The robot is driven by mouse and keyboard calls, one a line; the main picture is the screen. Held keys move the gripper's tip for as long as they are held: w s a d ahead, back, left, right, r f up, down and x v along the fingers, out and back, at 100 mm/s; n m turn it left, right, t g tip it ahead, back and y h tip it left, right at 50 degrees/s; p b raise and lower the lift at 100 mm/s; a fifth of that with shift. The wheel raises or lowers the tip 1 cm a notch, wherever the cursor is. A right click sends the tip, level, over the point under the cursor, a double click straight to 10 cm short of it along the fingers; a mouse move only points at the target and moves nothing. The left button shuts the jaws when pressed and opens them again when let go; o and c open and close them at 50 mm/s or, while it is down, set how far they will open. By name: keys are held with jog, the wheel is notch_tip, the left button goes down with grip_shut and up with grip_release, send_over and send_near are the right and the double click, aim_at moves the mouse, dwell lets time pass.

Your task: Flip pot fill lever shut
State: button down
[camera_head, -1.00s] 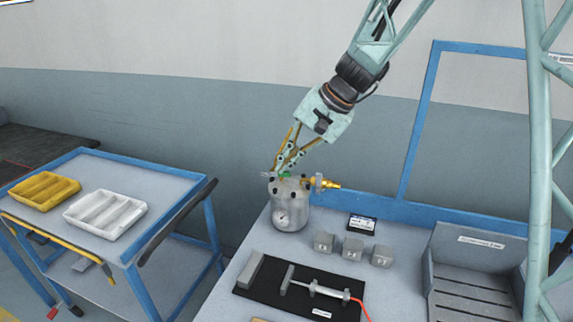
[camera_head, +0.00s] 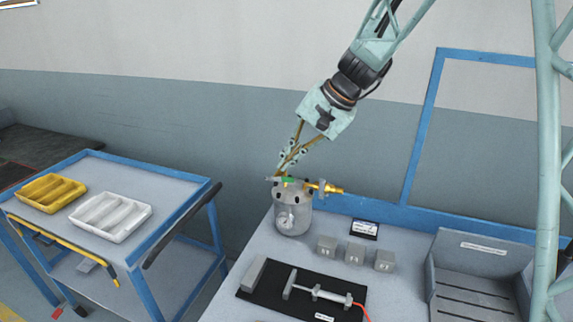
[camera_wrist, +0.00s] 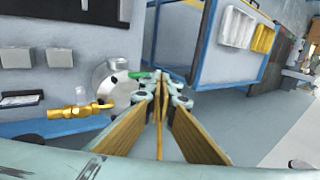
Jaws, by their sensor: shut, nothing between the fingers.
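The pot (camera_head: 292,212) is a grey metal cylinder with a gauge on its front, upright on the bench. A green lever (camera_head: 286,181) shows at its top; it also shows in the wrist view (camera_wrist: 143,74) beside my fingertips. A brass fitting (camera_head: 325,188) sticks out from the pot top to the right. My gripper (camera_head: 281,172) is shut and empty, its tips at the pot top right by the green lever. I cannot tell whether they touch it. In the wrist view my gripper (camera_wrist: 158,78) partly hides the pot top.
Several small grey blocks (camera_head: 355,253), a black mat (camera_head: 262,290) with a clamp-like tool (camera_head: 317,292), and a grey slotted bin (camera_head: 480,270) are on the bench. A blue cart (camera_head: 150,180) with yellow (camera_head: 50,192) and white trays (camera_head: 110,215) stands left, across a gap.

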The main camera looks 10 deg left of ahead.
notch_tip(320, 180, up, 2)
jog(key=shift+p, duration=0.35)
jog(key=s+d+r+p, duration=0.1)
jog(key=d+r, duration=0.3)
jog(key=d, duration=0.4)
jog(key=shift+s+r, duration=0.15)
jog(key=shift+r, duration=0.25)
jog(key=shift+s, duration=0.1)
jog(key=s+d+r+h, duration=0.1)
jog(key=s+d+r, duration=0.2)
jog(key=s+d, duration=0.35)
jog(key=s+d+r+n+t+h, duration=0.1)
jog(key=s+d+r, duration=0.25)
jog(key=s, duration=0.55)
jog(key=s+d+r+h, duration=0.1)
jog(key=s+d+r, duration=0.1)
jog(key=s+d, duration=0.4)
jog(key=s+d+f+t+h, duration=0.1)
jog(key=s+d, duration=0.4)
jog(key=s, duration=0.5)
jog(key=s+d+f+t+h, duration=0.1)
jog(key=s+d+h, duration=0.1)
jog(key=s+d, duration=0.4)
jog(key=shift+s+f+n, duration=0.15)
jog(key=shift+s+n, duration=0.25)
jog(key=shift+s, duration=2.4)
jog(key=shift+d, duration=0.1)
